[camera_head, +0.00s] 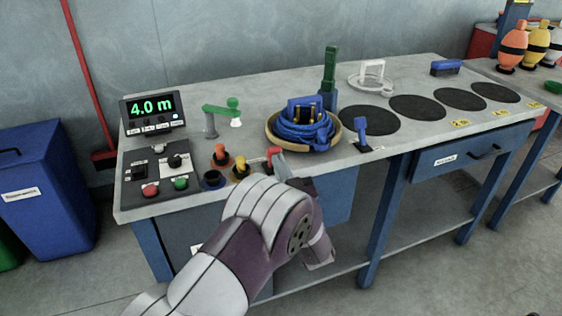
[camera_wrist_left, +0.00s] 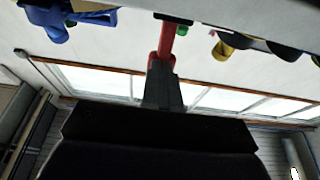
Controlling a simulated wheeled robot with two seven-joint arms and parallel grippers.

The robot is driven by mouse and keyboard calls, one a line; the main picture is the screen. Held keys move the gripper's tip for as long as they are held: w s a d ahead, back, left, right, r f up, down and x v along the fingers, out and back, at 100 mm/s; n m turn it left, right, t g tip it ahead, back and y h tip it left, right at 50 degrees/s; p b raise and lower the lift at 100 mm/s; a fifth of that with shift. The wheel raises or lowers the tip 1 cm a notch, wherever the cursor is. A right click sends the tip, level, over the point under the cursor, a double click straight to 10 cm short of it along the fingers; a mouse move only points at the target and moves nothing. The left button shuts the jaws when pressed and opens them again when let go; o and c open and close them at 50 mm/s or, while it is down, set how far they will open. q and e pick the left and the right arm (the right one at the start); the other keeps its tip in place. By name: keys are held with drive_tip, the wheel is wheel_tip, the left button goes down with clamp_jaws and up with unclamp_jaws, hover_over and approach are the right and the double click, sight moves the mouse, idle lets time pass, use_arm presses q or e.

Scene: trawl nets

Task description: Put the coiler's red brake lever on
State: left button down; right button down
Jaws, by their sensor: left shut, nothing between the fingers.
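The red brake lever (camera_head: 273,151) stands at the bench's front edge, left of the coiler with its coil of blue rope (camera_head: 306,130). My left gripper (camera_head: 278,162) is right at the lever, and my wrist hides much of it in the head view. In the left wrist view the shut fingers (camera_wrist_left: 162,85) overlap the lower end of the red lever (camera_wrist_left: 167,40). They are shut with nothing between them. Whether they touch the lever I cannot tell. My right gripper is in neither view.
An orange knob (camera_head: 220,154) and a yellow knob (camera_head: 240,166) stand close left of the lever. A display (camera_head: 152,109) reads 4.0 m behind a control panel (camera_head: 130,172). A blue lever (camera_head: 361,130) stands right of the coiler. Black discs (camera_head: 370,120) lie farther right.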

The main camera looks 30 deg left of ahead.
sight(273, 146)
use_arm(q)
drive_tip(key=a+r+g+h+p, duration=0.1)
drive_tip(key=h+p, duration=0.1)
drive_tip(key=p, duration=0.3)
drive_tip(key=w+a+r+g+h+p, duration=0.1)
drive_tip(key=g+h+p, duration=0.1)
drive_tip(key=p, duration=0.4)
drive_tip(key=w+a+r+g+h+p, duration=0.1)
drive_tip(key=g+h+p, duration=0.1)
drive_tip(key=p, duration=0.3)
drive_tip(key=shift+w+r, duration=0.25)
drive_tip(key=shift+r, duration=0.1)
drive_tip(key=shift+w+a+f+g+h+p, duration=0.15)
drive_tip(key=shift+w+a+g+h+p, duration=0.2)
drive_tip(key=shift+p, duration=0.5)
drive_tip(key=shift+w+a+f+p, duration=0.1)
drive_tip(key=shift+a+f+p, duration=0.1)
drive_tip(key=shift+p, duration=0.2)
drive_tip(key=shift+r, duration=0.1)
